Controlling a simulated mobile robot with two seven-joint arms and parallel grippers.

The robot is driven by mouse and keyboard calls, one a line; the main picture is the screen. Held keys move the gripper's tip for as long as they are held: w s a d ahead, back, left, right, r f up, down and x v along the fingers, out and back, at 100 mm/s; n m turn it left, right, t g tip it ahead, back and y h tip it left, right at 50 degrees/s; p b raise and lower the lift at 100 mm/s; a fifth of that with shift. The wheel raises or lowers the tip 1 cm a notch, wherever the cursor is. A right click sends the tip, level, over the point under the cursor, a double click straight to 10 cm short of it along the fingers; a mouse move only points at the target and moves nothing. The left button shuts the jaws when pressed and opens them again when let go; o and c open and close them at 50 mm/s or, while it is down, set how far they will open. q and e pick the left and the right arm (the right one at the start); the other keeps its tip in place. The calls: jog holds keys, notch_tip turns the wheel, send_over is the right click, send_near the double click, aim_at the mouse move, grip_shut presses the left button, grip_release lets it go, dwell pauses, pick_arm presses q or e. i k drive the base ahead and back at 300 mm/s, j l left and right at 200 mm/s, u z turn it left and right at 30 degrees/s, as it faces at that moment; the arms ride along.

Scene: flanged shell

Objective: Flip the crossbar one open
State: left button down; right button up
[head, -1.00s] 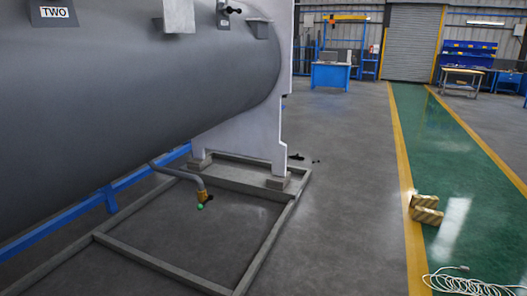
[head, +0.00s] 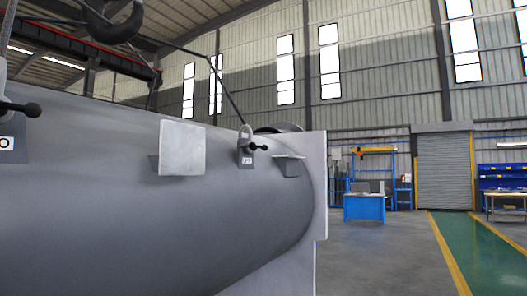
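A large grey cylindrical shell (head: 120,215) fills the left and lower left of the head view. A black-knobbed handle (head: 20,108) sticks out at the far left edge, above a white label (head: 6,143) of which only the letter O shows. A second black-knobbed handle (head: 258,147) sits by a small lifting lug (head: 244,143) with a tag too small to read. No crossbar marked ONE can be made out. Neither of my grippers is in view.
A square grey plate (head: 182,147) and a small bracket (head: 290,165) stick out from the shell. A pale end support (head: 316,190) stands at its right end. Slings rise to an overhead hook (head: 115,20). A blue desk (head: 364,207) stands behind; the green walkway (head: 480,240) is clear.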

aim_at(260, 147)
jog(key=i+l+z, duration=0.15)
jog(key=i+l, duration=0.2)
jog(key=i, duration=0.55)
jog(key=i+l+z, duration=0.15)
jog(key=i, duration=0.75)
jog(key=i+l+z, duration=0.15)
jog(key=i, duration=0.8)
